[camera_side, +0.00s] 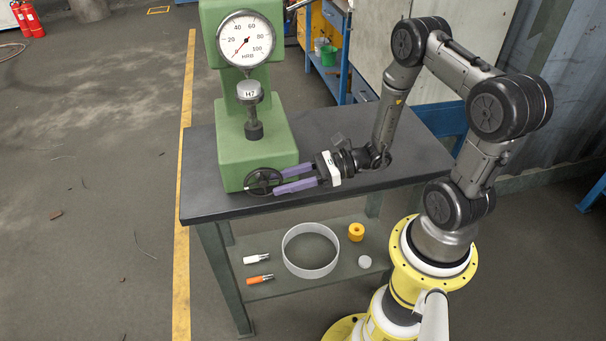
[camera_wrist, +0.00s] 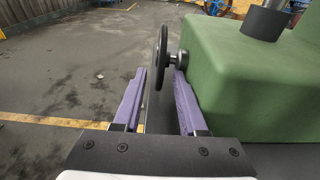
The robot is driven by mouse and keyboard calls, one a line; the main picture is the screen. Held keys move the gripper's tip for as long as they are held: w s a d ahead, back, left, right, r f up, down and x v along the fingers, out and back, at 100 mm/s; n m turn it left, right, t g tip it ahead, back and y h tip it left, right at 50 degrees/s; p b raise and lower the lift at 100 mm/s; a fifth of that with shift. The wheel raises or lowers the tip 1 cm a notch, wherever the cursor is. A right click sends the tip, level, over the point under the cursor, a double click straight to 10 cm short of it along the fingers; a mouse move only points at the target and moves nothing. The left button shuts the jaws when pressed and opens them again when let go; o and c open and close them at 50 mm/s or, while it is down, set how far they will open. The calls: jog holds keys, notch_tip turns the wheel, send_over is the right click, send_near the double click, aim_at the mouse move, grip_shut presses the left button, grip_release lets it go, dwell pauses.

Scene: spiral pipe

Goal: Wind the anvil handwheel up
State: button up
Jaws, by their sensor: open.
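The green hardness tester (camera_side: 258,150) stands on the dark bench top, with a round HRB dial (camera_side: 246,40) above. A block marked H7 (camera_side: 249,91) sits on the anvil under the indenter. The black handwheel (camera_side: 263,181) is at the tester's front, low down; it also shows edge-on in the wrist view (camera_wrist: 162,58). My gripper (camera_side: 262,181) is open, its purple fingers reaching to the wheel. In the wrist view the wheel's rim stands between the fingertips (camera_wrist: 160,73), the right finger close to the green body. Whether either finger touches the rim is unclear.
The dark bench top (camera_side: 395,160) is clear right of the tester. The lower shelf holds a white ring (camera_side: 311,250), a yellow part (camera_side: 356,232), a small white disc (camera_side: 365,262), and white (camera_side: 257,258) and orange (camera_side: 260,279) items. A blue-framed cabinet (camera_side: 328,50) stands behind.

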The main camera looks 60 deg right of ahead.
jog(key=v, duration=1.1)
jog(key=shift+s+d, duration=0.15)
